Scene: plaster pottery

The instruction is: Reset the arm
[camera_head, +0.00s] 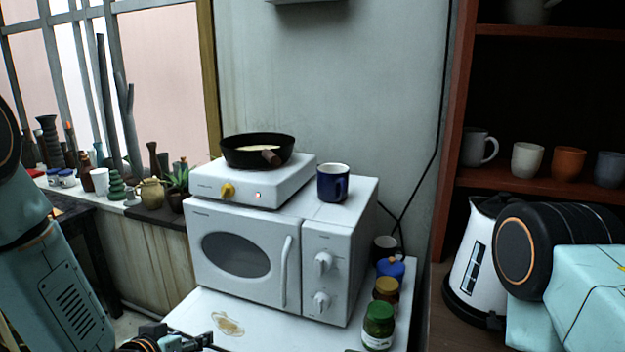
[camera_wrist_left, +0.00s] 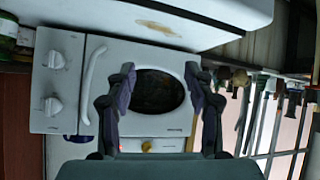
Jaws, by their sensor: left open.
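My left arm comes in from the left in the head view. Its gripper (camera_head: 185,341) shows only in part at the bottom edge, low in front of the white microwave (camera_head: 245,256). In the left wrist view the picture is upside down, and the gripper (camera_wrist_left: 159,80) is open with its two dark fingers wide apart. Nothing is between the fingers; the microwave's oval window (camera_wrist_left: 158,91) lies beyond them. My right arm shows at the right edge, but its gripper is out of view.
On the microwave stand a hot plate (camera_head: 207,182) with a black pan (camera_head: 240,157) and a blue mug (camera_head: 333,184). Several jars (camera_head: 378,325) stand at its right. A white kettle (camera_head: 474,260) is close to my right arm. The white table front (camera_head: 190,318) has free room.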

